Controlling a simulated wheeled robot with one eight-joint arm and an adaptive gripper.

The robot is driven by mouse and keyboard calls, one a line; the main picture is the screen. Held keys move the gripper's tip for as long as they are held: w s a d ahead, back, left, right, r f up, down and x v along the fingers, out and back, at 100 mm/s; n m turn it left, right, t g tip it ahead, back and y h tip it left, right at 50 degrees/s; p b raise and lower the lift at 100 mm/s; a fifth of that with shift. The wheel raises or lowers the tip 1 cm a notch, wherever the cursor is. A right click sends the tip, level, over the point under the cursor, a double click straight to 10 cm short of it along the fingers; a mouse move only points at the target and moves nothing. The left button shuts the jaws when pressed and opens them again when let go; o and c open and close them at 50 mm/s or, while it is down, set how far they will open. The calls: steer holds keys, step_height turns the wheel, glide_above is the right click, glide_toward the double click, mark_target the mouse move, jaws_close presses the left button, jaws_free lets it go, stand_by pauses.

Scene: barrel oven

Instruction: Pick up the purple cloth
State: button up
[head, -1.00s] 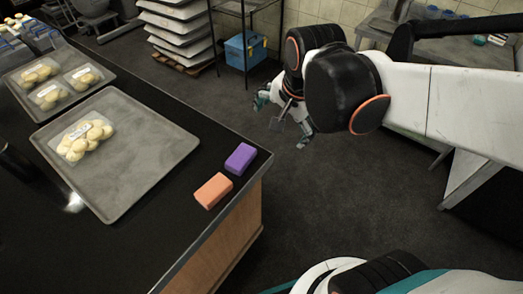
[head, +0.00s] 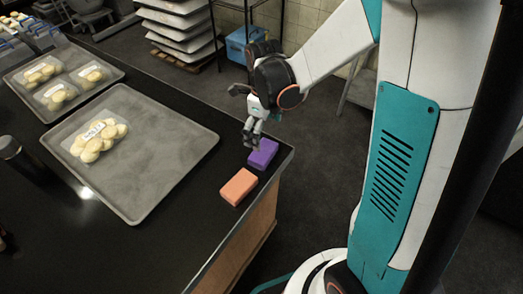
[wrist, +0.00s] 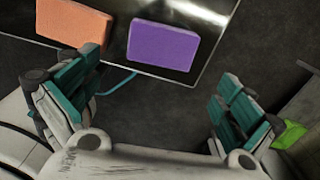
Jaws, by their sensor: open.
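The purple cloth (head: 263,153) is a small block-shaped pad lying flat near the right corner of the black counter. It also shows in the wrist view (wrist: 162,45), ahead of the fingers and roughly between their lines. My gripper (head: 252,136) is open and empty, above and just behind the purple cloth in the head view. Its two teal-padded fingers (wrist: 155,100) are spread wide in the wrist view, with nothing between them. I cannot tell the exact height of the fingers above the cloth.
An orange pad (head: 238,187) lies beside the purple cloth, close to the counter edge; it also shows at upper left in the wrist view (wrist: 74,24). A grey tray (head: 150,185) with bagged rolls (head: 95,139) is to the left. A second tray (head: 45,113) lies behind.

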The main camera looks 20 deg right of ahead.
mark_target(264, 151)
steer(key=f+b, duration=0.2)
steer(key=f, duration=0.3)
steer(key=f+b, duration=0.2)
steer(key=f, duration=0.3)
steer(key=shift+w+d+f, duration=0.1)
steer(key=shift+w+f, duration=0.1)
steer(key=shift+f, duration=0.15)
steer(key=c, duration=0.8)
